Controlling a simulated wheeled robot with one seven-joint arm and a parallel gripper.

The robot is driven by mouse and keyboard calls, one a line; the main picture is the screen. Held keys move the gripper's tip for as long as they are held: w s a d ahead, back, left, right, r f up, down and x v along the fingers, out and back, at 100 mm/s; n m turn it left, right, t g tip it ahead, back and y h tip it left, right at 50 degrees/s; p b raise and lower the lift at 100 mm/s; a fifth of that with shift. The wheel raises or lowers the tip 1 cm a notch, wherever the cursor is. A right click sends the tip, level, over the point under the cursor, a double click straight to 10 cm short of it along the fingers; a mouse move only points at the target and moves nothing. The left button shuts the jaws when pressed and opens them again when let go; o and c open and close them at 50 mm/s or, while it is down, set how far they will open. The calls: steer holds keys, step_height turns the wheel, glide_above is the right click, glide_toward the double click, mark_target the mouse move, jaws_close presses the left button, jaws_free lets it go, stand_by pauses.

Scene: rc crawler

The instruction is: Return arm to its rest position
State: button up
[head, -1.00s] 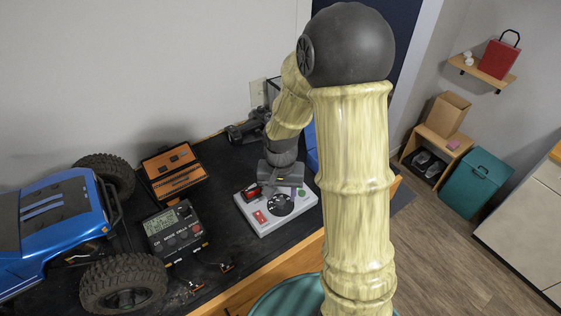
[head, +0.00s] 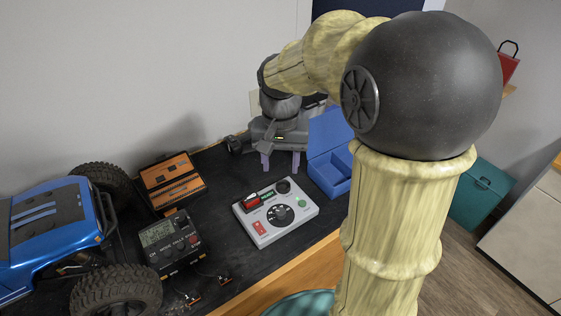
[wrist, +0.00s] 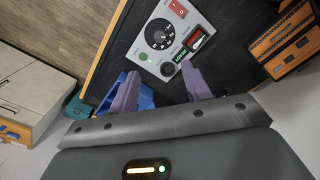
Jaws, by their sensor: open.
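My gripper (head: 281,160) hangs above the back part of the black workbench in the head view, behind the grey control box (head: 276,212). Its two purple fingers are spread apart with nothing between them. In the wrist view my gripper (wrist: 163,92) also shows open and empty, with the control box (wrist: 170,38) beyond the fingertips. The box has a black dial, a red switch, a green button and a red rocker. My arm rises at the right of the head view and bends over toward the back of the bench.
A blue open case (head: 328,160) lies right of the gripper. A blue RC crawler (head: 50,228), a meter box (head: 172,243) and an orange-and-black case (head: 171,183) occupy the left. The wall stands close behind. A teal bin (head: 481,194) is on the floor at right.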

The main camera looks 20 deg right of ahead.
steer(key=shift+f, duration=0.1)
stand_by(0.3)
steer(key=s+f+n+t+b, duration=0.2)
steer(key=s+f+n, duration=0.2)
steer(key=s+f, duration=0.4)
step_height(320, 180, down, 3)
steer(key=shift+d+f+t, duration=0.1)
steer(key=shift+d+t, duration=0.2)
stand_by(2.2)
steer(key=shift+c, duration=1.1)
steer(key=shift+d, duration=0.1)
steer(key=shift+c, duration=0.2)
